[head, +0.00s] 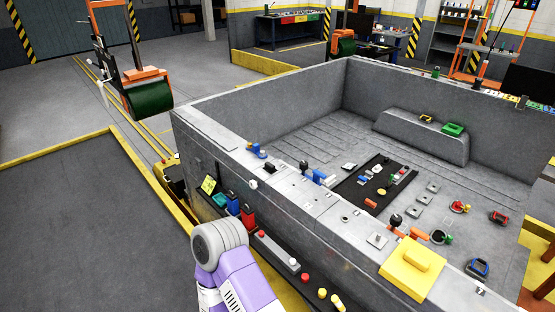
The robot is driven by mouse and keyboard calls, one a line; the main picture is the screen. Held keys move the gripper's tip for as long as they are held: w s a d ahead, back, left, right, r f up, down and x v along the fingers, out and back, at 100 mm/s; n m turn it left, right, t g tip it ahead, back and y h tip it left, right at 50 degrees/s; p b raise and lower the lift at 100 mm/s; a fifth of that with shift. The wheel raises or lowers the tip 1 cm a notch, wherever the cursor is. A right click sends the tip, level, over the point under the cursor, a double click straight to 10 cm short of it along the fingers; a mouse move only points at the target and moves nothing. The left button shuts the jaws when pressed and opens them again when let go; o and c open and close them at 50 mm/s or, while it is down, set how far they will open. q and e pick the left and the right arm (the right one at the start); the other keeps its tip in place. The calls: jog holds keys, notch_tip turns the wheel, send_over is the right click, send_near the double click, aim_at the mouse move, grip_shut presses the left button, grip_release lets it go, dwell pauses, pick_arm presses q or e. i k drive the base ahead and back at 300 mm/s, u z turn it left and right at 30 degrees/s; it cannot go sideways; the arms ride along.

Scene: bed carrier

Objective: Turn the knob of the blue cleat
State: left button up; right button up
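A small blue fitting (256,151) sits on the top of the near-left wall of the grey truck bed. Another blue and white fitting (321,178) is farther along the same wall, with a black knob (304,165) beside it. A dark piece with blue parts (478,268) lies at the lower right. I cannot tell for certain which of these is the blue cleat. One of my arms, purple and white with a grey joint, rises from the bottom in front of the outer wall. No gripper fingers show.
The grey bed (345,75) has high walls. A black mat (346,188) inside carries several small parts. A yellow block (412,266) stands on the near wall top. Red and yellow buttons line the outer side. Open grey floor (80,220) lies to the left.

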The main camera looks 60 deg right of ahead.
aim_at(304, 165)
jog(key=i, duration=1.65)
jog(key=z, duration=3.3)
